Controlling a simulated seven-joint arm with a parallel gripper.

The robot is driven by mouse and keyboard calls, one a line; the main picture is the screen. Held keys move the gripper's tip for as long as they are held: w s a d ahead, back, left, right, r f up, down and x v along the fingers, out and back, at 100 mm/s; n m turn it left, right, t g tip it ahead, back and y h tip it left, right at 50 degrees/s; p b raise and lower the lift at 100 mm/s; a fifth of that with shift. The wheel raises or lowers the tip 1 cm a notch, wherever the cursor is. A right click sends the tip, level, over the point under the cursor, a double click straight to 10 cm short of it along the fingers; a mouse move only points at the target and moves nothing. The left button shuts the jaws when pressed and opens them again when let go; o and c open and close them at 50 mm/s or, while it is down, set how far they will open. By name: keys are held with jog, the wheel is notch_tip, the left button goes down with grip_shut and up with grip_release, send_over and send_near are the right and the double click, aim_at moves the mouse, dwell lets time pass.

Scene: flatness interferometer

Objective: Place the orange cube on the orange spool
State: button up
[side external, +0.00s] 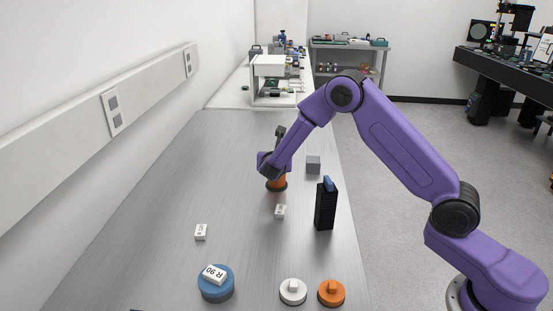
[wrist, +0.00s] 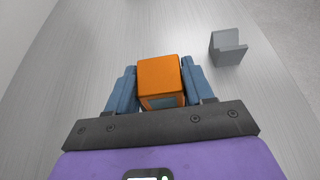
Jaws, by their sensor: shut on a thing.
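My gripper (wrist: 158,68) is shut on the orange cube (wrist: 160,76), which sits between its two blue-grey fingers in the wrist view. In the side view my gripper (side external: 271,168) is low over the middle of the metal bench. An orange shape with a dark round lower edge (side external: 277,184) shows directly below it. In the wrist view, whatever is under the cube is hidden.
A grey notched block (wrist: 228,47) stands right of my gripper. A black upright box with a blue top (side external: 326,207) is nearer. White labelled blocks (side external: 280,211), a blue round piece (side external: 216,287), a white knobbed disc (side external: 293,292) and an orange knobbed disc (side external: 331,293) stand nearer the front.

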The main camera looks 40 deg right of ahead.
jog(key=shift+f, duration=0.1)
jog(key=o, duration=1.1)
jog(key=shift+o, duration=0.2)
jog(key=v, duration=1.2)
